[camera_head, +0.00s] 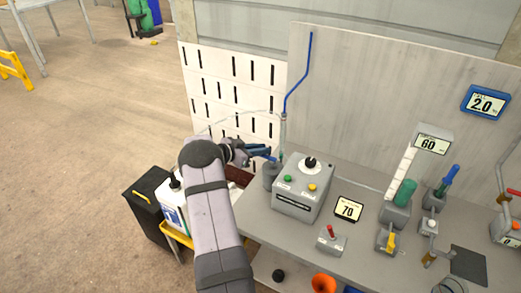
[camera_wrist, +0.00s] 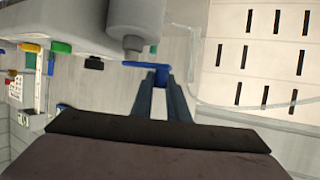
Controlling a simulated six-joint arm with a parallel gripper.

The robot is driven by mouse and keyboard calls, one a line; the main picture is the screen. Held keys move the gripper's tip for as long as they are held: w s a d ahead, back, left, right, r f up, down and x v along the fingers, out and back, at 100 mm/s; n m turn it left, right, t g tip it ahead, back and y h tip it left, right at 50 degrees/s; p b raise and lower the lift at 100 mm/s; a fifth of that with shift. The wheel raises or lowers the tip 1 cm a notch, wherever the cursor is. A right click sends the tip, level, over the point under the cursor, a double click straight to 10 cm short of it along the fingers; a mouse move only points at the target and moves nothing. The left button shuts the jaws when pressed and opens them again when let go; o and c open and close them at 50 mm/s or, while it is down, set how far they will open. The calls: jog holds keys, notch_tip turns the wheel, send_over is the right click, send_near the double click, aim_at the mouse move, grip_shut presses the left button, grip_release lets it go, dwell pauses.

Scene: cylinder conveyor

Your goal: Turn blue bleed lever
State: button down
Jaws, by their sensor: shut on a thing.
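The blue bleed lever (camera_wrist: 138,64) is a thin blue bar below a grey cylindrical fitting (camera_wrist: 133,42) in the wrist view. My gripper (camera_wrist: 158,74) is shut on the lever's right end, with its two dark fingers on either side. In the head view, my gripper (camera_head: 266,153) reaches from the left to the grey fitting (camera_head: 271,174) at the bench's left end. The lever there is mostly hidden by the fingers.
A grey control box (camera_head: 300,196) with a black knob stands right of the fitting. A pipe with a blue upper part (camera_head: 298,83) rises along the back panel. Displays, valves and a second blue handle (camera_head: 450,175) stand farther right. A black bin (camera_head: 145,205) is at the left.

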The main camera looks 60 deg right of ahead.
jog(key=c, duration=1.7)
grip_release()
jog(key=shift+r, duration=0.1)
jog(key=shift+b+v, duration=1.6)
jog(key=shift+v, duration=2)
